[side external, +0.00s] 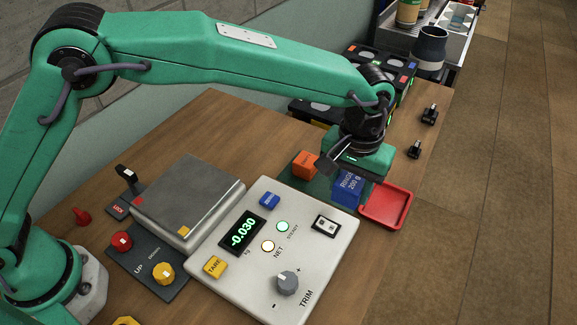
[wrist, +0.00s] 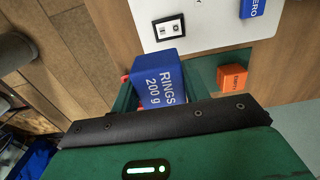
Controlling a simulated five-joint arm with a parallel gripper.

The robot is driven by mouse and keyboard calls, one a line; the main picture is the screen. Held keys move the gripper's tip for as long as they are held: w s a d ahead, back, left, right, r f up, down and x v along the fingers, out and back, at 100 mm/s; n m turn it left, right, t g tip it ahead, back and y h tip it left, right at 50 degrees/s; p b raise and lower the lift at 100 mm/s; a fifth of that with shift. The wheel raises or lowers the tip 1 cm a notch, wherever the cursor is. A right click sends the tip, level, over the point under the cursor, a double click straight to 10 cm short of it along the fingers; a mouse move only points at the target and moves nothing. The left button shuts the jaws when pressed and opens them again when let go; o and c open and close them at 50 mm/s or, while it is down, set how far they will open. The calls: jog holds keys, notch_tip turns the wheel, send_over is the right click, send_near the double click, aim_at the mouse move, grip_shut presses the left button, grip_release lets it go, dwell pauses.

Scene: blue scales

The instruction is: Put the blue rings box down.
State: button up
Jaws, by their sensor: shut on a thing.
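The blue box marked "RINGS 200 g" (side external: 347,187) is held in my gripper (side external: 352,178), beside the right end of the scale's control panel. In the wrist view the blue rings box (wrist: 158,78) shows just past the dark edge of my gripper, with its label readable. The box appears near the green mat (side external: 292,178) and the red tray (side external: 388,205). I cannot tell whether its underside touches anything.
An orange box (side external: 305,163) stands on the green mat, left of the blue box. The control panel (side external: 300,225) reads -0.030, and the grey scale plate (side external: 188,200) is empty. Two small black items (side external: 429,115) lie near the table's right edge. A dark mug (side external: 430,50) stands behind.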

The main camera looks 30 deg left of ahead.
jog(key=s+a+r, duration=0.3)
jog(key=s+a, duration=0.7)
jog(key=a, duration=0.1)
jog(key=s+a+r, duration=0.4)
jog(key=s+a, duration=0.7)
jog(key=shift+s, duration=0.2)
jog(key=shift+a, duration=0.15)
send_over(185, 190)
notch_tip(185, 190, down, 7)
jog(key=shift+r, duration=0.1)
jog(key=shift+f, duration=2.05)
jog(key=shift+f, duration=0.15)
